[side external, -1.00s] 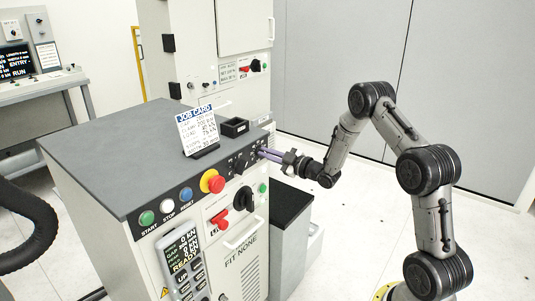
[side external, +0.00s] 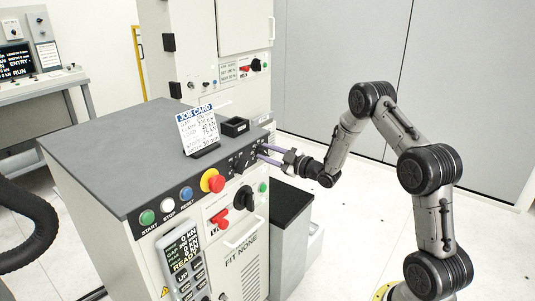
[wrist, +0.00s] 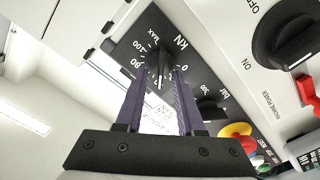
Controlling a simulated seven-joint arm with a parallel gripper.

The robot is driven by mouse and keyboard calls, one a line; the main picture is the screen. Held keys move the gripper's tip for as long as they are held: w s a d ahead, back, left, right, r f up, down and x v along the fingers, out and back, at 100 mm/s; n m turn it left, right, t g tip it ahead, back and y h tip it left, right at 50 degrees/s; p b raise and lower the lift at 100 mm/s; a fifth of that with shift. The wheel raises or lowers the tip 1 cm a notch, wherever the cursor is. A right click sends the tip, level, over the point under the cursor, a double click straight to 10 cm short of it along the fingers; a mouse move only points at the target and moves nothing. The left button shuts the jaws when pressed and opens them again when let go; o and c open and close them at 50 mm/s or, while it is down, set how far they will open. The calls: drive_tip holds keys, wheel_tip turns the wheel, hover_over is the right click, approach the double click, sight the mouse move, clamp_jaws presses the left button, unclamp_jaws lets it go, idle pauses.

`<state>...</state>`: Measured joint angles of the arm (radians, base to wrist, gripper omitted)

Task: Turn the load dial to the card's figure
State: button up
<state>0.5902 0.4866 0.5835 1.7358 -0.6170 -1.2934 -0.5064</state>
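The load dial (wrist: 160,58) is a black knob on a dark panel marked kN, with 0, 80, 100 and MAX around it, in the wrist view. My gripper (wrist: 157,76) has its two purple fingers apart, one on each side of the knob; I cannot tell whether they touch it. In the side view my gripper (side external: 264,154) reaches the console's right end, and its fingers hide part of the dial. The job card (side external: 197,128) stands tilted on the console top; its small figures are too blurred to read surely.
The grey console (side external: 110,160) carries a red emergency button (side external: 212,181), start, stop and reset buttons, and a pendant (side external: 182,262). A black rotary switch (wrist: 290,42) is near the dial.

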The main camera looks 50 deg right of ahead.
drive_tip(key=shift+s, duration=0.1)
drive_tip(key=s, duration=1.3)
drive_tip(key=shift+s, duration=0.35)
